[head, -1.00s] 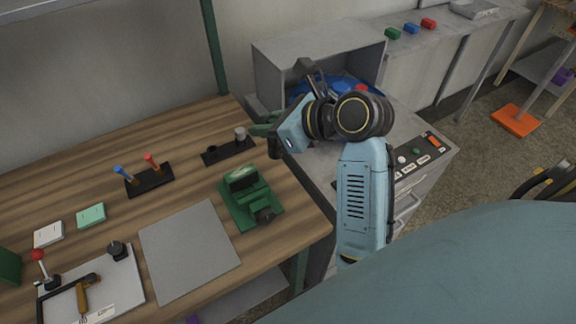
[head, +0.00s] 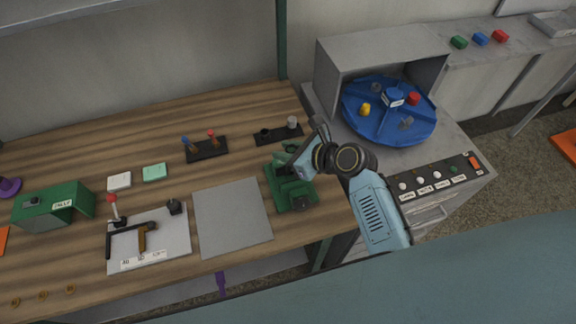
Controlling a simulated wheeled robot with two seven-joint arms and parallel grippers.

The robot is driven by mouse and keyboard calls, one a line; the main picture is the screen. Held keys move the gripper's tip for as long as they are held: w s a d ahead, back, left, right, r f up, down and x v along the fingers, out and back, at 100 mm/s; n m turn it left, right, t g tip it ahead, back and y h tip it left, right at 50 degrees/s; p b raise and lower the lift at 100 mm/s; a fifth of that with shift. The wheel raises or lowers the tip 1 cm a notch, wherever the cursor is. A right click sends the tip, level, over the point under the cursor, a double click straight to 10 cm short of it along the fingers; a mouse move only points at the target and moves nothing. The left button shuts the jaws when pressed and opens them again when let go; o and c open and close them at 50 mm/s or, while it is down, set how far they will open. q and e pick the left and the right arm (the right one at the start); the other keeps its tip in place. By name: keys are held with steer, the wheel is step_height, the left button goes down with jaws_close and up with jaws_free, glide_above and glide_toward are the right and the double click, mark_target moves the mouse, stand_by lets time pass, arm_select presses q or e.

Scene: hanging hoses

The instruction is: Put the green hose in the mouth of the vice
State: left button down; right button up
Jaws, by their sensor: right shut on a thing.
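The green vice (head: 292,200) stands on the wooden bench near its right front corner. My right gripper (head: 290,155) is at the vice, over its back part, and hides some of it. It is shut on the green hose (head: 289,147), of which only a small green piece shows beside the fingers. Whether the hose is inside the vice's mouth or only above it, I cannot tell. My left gripper is not in view.
A black holder with blue and red pegs (head: 207,148) and another black holder (head: 278,134) stand behind. A grey plate (head: 232,217) lies left of the vice. A blue turntable (head: 385,125) sits under a grey hood at the right.

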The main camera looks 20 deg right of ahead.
steer(key=shift+f+b, duration=0.6)
steer(key=shift+f, duration=1.95)
steer(key=shift+f, duration=0.1)
steer(key=shift+f, duration=0.1)
steer(key=o, duration=1)
steer(key=shift+s+d+r, duration=0.15)
steer(key=shift+d+r, duration=0.05)
steer(key=shift+r, duration=0.1)
steer(key=p+v, duration=0.1)
steer(key=v, duration=1)
steer(key=shift+s+d+r+p, duration=0.1)
steer(key=shift+s+d+p, duration=0.1)
steer(key=shift+p, duration=0.15)
